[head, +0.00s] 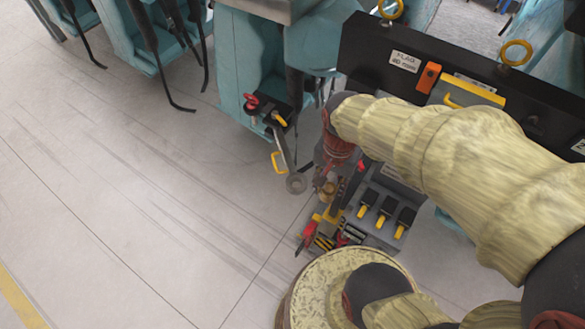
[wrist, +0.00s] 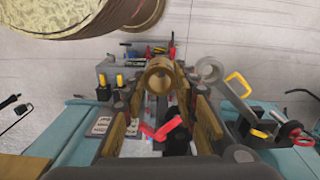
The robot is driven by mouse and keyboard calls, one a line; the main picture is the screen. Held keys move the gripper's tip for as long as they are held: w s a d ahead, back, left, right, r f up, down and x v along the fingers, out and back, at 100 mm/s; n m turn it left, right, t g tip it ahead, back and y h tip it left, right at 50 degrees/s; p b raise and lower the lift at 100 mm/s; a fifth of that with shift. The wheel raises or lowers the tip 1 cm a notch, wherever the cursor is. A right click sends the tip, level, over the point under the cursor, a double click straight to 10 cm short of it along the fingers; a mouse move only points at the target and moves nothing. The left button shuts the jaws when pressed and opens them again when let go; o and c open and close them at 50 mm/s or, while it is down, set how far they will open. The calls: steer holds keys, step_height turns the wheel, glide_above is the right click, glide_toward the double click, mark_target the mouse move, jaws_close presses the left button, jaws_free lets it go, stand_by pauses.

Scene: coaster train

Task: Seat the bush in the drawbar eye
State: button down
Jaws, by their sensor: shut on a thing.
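My gripper (wrist: 160,88) is shut on a brass-coloured bush (wrist: 160,68), a short hollow cylinder whose round opening shows between the fingertips in the wrist view. In the head view the bush (head: 328,190) is small and partly hidden below the dark red wrist. The drawbar (head: 285,148) is a grey bar reaching out from the teal car, with a round eye (head: 296,183) at its end. The eye also shows in the wrist view (wrist: 210,68), to the right of the bush and apart from it in the picture. The height gap between them is hard to tell.
A yellow handle (head: 278,162) stands beside the drawbar. A grey tool tray (head: 372,238) with black-and-yellow tools lies close to my gripper. A red part (wrist: 160,128) shows between the fingers. Open floor (head: 140,180) lies to the left.

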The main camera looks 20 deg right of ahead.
steer(key=shift+w+a+f, duration=0.65)
steer(key=shift+w+f, duration=1.45)
steer(key=shift+w+a+f, duration=0.6)
steer(key=shift+w+f, duration=1.55)
steer(key=shift+w+a+f, duration=0.65)
steer(key=shift+w+f, duration=1.45)
steer(key=shift+f, duration=0.1)
steer(key=shift+f, duration=0.15)
steer(key=c, duration=1.4)
jaws_free()
